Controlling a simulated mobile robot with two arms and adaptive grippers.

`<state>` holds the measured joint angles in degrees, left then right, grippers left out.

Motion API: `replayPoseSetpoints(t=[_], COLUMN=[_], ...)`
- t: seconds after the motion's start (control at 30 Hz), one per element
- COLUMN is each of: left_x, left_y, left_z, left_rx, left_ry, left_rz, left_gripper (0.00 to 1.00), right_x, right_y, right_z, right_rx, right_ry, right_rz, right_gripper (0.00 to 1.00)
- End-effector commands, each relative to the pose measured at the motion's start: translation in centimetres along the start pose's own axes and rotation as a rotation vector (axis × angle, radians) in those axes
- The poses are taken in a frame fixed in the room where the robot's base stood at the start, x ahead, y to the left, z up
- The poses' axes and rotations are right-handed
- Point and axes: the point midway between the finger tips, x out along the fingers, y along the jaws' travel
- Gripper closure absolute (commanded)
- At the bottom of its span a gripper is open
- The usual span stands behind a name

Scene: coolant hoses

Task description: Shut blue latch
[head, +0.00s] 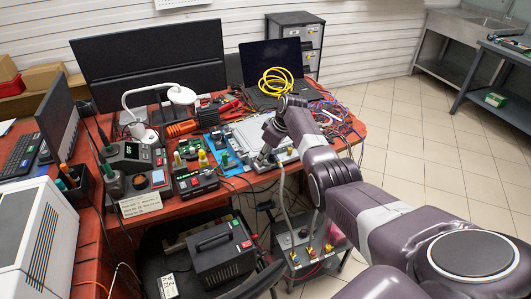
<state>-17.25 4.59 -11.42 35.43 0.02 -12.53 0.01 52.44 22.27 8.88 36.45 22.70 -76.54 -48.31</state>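My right arm comes in from the lower right and reaches over the red table. My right gripper (264,158) points down at the front edge of a grey metal unit (243,134). Its fingers are small and partly hidden by my wrist, so I cannot tell whether they are open or touching anything. I cannot make out a blue latch; my gripper and wrist cover part of the unit's front. Pale hoses (283,194) hang from the table edge toward a low metal unit with yellow fittings (310,252). My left gripper is not in view.
A blue mat (213,143) lies left of the grey unit. Instruments with knobs (194,180), a white lamp (181,95), a laptop (262,59) with a coiled yellow cable (275,80) and loose wires crowd the table (181,218). The tiled floor at right is clear.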

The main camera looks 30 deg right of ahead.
Motion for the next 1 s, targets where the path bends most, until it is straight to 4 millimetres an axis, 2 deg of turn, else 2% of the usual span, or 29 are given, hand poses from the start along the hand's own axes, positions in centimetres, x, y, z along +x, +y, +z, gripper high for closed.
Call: replayPoseSetpoints(t=[0.27,0.73,1.0], left_x=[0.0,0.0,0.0], left_y=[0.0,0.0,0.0], left_z=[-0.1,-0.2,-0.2], left_rx=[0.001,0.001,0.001], left_ry=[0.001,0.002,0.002], left_rz=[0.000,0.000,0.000], left_gripper=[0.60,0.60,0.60], right_x=[-2.2,-10.3,-12.0], right_y=[0.1,0.1,0.0], right_z=[0.0,0.0,0.0], right_rx=[-0.001,-0.001,0.000], right_ry=[0.001,0.001,0.001], right_rz=[0.004,0.003,0.000], right_gripper=[0.78,0.78,0.78])
